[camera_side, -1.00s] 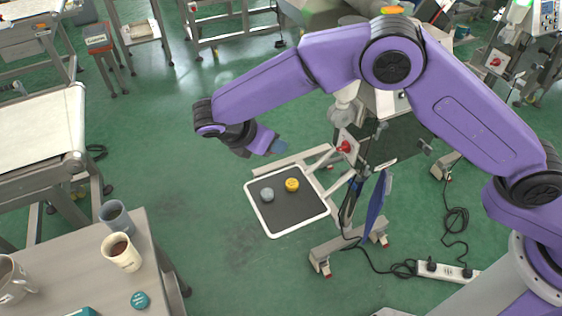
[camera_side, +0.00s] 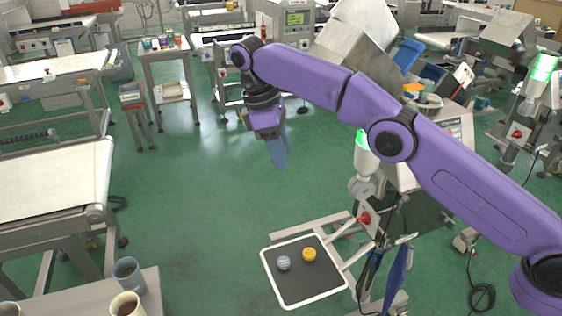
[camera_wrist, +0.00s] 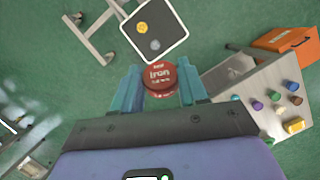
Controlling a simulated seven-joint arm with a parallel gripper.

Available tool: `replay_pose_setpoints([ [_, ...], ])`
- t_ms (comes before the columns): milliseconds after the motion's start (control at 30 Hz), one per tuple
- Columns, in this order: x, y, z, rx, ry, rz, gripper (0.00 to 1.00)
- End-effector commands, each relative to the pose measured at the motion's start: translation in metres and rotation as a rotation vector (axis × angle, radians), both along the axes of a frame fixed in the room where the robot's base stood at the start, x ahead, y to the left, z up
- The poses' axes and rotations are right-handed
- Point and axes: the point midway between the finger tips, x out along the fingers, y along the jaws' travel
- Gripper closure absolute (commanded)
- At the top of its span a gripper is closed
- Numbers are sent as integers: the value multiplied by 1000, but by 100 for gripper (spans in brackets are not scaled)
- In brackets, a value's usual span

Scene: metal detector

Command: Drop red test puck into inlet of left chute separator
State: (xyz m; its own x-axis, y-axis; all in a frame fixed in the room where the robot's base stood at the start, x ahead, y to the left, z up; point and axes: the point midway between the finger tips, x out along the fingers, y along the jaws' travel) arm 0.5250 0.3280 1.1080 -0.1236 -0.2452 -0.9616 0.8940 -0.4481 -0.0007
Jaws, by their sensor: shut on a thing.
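The red test puck (camera_wrist: 160,76), with "test iron" lettering on top, sits between the two teal fingers of my gripper (camera_wrist: 159,70) in the wrist view. My gripper is shut on it. In the side view my gripper (camera_side: 279,152) hangs in the air, fingers pointing down, left of the separator machinery; the puck cannot be made out there. A tilted metal chute housing (camera_side: 350,45) stands behind my arm at the upper middle, partly covered by the arm. I cannot tell which opening is the left chute separator's inlet.
A black, white-rimmed tray (camera_side: 310,288) below holds a yellow puck (camera_side: 309,254) and a grey puck (camera_side: 284,262). A red-knobbed stand (camera_side: 364,218) is right of it. A cup table (camera_side: 75,292) is at lower left. Green floor left of my gripper is clear.

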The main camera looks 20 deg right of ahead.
Motion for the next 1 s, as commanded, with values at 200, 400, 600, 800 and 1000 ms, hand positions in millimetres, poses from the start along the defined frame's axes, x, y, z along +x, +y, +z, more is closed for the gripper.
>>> replay_pose_setpoints([
  [200,3,-1,11,36,-22,-70,86],
  [400,6,-3,20,68,-41,-135,86],
  [600,12,-8,23,90,-59,-176,86],
  [800,16,-12,25,115,-77,-221,86],
  [1000,22,-20,29,150,-108,-287,86],
])
